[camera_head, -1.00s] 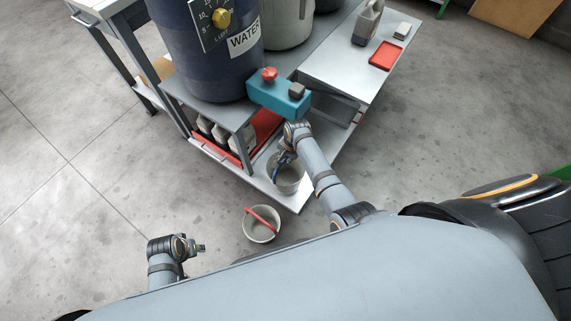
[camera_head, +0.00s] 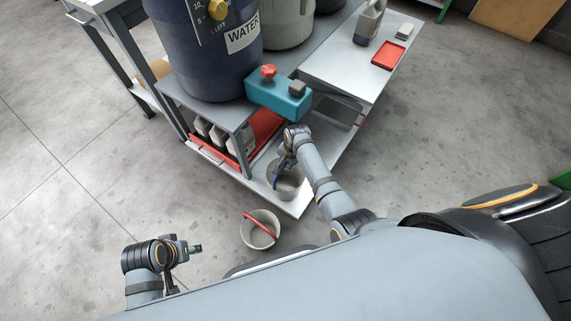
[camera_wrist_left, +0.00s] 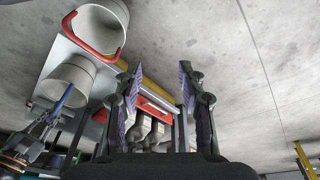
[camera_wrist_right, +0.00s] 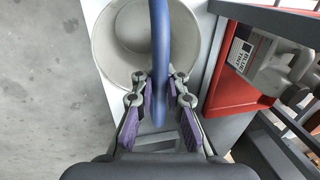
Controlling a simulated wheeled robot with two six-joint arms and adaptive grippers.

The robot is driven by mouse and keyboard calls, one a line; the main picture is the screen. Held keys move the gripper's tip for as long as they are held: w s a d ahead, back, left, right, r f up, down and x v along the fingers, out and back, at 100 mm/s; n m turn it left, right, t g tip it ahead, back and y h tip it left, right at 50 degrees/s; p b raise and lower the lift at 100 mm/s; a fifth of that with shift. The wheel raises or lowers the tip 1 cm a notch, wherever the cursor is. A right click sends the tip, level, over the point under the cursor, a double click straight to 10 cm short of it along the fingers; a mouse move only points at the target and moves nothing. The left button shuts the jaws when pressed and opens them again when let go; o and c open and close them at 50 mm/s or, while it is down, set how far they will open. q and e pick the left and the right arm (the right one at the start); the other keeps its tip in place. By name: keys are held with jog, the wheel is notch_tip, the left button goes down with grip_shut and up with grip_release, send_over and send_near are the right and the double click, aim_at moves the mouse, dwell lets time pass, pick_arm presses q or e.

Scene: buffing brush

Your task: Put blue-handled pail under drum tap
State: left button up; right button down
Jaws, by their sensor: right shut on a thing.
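The blue-handled pail (camera_head: 287,184) is a pale bucket on the low shelf under the teal tap block (camera_head: 279,101). My right gripper (camera_head: 285,163) reaches down to it from the right. In the right wrist view my right gripper (camera_wrist_right: 160,92) is shut on the raised blue handle (camera_wrist_right: 161,50), with the pail (camera_wrist_right: 130,45) just beyond. The blue drum (camera_head: 215,60), labelled WATER, stands on the upper shelf behind the tap block, which has a red knob (camera_head: 269,71). My left gripper (camera_head: 194,248) is away at lower left; its fingers (camera_wrist_left: 160,95) are apart and empty.
A red-handled pail (camera_head: 260,231) stands on the floor in front of the low shelf (camera_head: 300,204). The floor at left is clear.

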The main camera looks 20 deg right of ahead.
jog(key=c, duration=1.4)
grip_release()
jog(key=shift+o, duration=0.2)
jog(key=shift+r+p, duration=0.3)
jog(key=shift+r, duration=0.15)
jog(key=r, duration=0.1)
jog(key=r+p, duration=0.2)
jog(key=shift+s+d+r, duration=0.2)
jog(key=shift+s+r, duration=0.05)
jog(key=shift+r, duration=0.05)
pick_arm(q)
jog(key=a+f+y+p, duration=0.1)
jog(key=a+f+p, duration=0.2)
jog(key=f, duration=0.6)
jog(key=shift+s+a+f+g, duration=0.2)
jog(key=shift+s+g, duration=0.1)
jog(key=shift+g, duration=0.1)
pick_arm(e)
notch_tip(320, 180, up, 8)
jog(key=s+d, duration=0.1)
jog(key=shift+s+f, duration=0.15)
jog(key=shift+f, duration=0.1)
